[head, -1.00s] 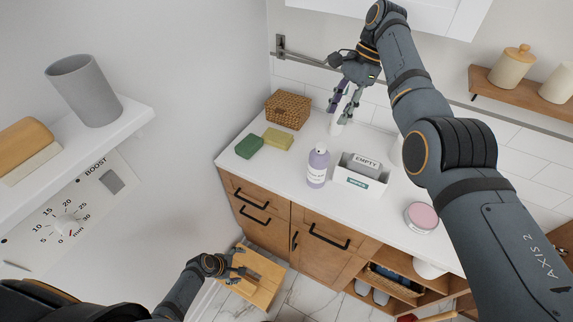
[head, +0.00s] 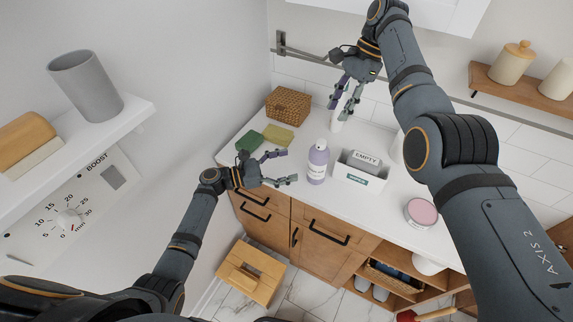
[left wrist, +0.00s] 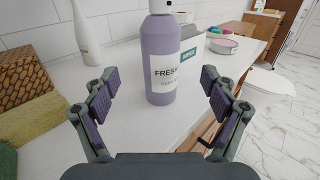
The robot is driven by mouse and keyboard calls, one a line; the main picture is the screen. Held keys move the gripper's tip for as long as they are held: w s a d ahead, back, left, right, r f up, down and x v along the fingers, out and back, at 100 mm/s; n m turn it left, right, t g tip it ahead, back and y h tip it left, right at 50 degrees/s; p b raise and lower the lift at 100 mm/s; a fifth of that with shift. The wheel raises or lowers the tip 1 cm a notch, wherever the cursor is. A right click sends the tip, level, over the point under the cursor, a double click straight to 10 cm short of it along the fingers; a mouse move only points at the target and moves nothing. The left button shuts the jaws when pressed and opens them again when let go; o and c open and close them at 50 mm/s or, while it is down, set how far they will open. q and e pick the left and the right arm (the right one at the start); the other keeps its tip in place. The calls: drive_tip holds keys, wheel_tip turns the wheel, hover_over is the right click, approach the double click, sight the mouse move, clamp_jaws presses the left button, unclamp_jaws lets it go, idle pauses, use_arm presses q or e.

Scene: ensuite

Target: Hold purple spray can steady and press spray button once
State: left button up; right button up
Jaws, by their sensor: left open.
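The purple spray can (head: 317,165) stands upright on the white counter, with a white label and a pale top. In the left wrist view the can (left wrist: 162,60) stands ahead, between the open fingers and beyond their tips; its top is cut off. My left gripper (head: 288,167) is open and empty, just left of the can, its fingers pointing at it and apart from it. It also shows in the left wrist view (left wrist: 160,90). My right gripper (head: 340,110) is up behind the can, pointing down, its fingers apart and with nothing visibly held.
Green and yellow sponges (head: 278,137) and a wicker basket (head: 288,106) lie to the left. A white bottle (left wrist: 86,32) stands behind. A pink-lidded tub (head: 421,211) is further right.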

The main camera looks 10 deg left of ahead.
sight(319, 158)
use_arm(q)
drive_tip(key=shift+d, duration=0.1)
use_arm(e)
drive_tip(key=shift+a, duration=0.1)
use_arm(q)
drive_tip(key=x, duration=0.9)
drive_tip(key=shift+w+d, duration=0.25)
drive_tip(key=shift+d, duration=0.25)
use_arm(e)
drive_tip(key=shift+s+r, duration=0.1)
use_arm(q)
drive_tip(key=c, duration=1.4)
drive_tip(key=shift+c, duration=0.2)
use_arm(e)
clamp_jaws()
